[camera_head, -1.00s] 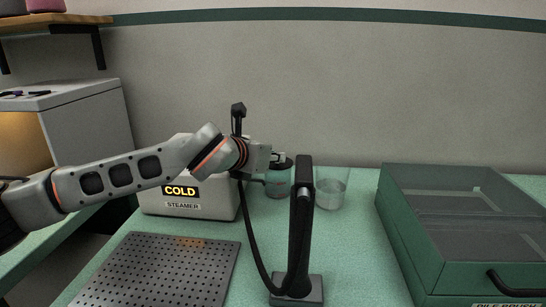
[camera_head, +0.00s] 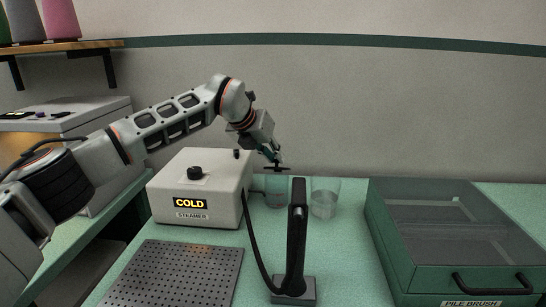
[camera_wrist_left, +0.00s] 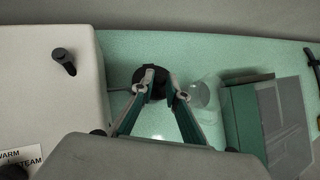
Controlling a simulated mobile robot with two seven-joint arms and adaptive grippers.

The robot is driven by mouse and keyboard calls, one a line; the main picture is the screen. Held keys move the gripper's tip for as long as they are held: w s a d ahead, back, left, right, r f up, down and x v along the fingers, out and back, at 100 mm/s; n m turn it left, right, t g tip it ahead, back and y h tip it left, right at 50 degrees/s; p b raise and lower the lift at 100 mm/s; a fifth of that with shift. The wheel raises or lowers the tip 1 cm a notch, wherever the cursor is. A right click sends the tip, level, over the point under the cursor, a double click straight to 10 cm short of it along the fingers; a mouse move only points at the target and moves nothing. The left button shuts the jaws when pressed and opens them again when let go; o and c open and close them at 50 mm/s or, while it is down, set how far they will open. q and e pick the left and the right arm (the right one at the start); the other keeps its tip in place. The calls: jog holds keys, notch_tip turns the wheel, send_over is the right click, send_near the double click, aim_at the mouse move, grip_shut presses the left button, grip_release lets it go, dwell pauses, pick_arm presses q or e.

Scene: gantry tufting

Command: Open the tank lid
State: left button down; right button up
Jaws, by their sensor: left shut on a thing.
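The clear tank (camera_head: 276,190) stands at the right side of the steamer (camera_head: 215,185), partly hidden by the black upright handle. The black round tank lid (camera_head: 277,168) is at the tank's top; I cannot tell whether it rests on the rim or sits slightly above it. My left gripper (camera_head: 274,159) reaches down from above and is shut on the lid, seemingly at its small top part. In the left wrist view the dark lid (camera_wrist_left: 137,75) shows beside the fingers (camera_wrist_left: 164,88), which partly cover it. My right gripper is not in view.
A clear beaker (camera_head: 325,197) stands close right of the tank. The black steamer handle (camera_head: 297,240) stands upright in front, with a hose. A perforated plate (camera_head: 175,272) lies front left. A green drawer box (camera_head: 450,285) marked PILE BRUSH is at the right.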

pick_arm(q)
jog(key=shift+w+r+g, duration=0.15)
jog(key=shift+w+g, duration=0.05)
jog(key=shift+g, duration=0.2)
jog(key=shift+w, duration=0.1)
dwell(0.4)
jog(key=c, duration=2)
grip_release()
jog(key=shift+c, duration=0.2)
jog(key=shift+r, duration=0.1)
jog(key=v, duration=1.2)
jog(key=shift+w, duration=0.1)
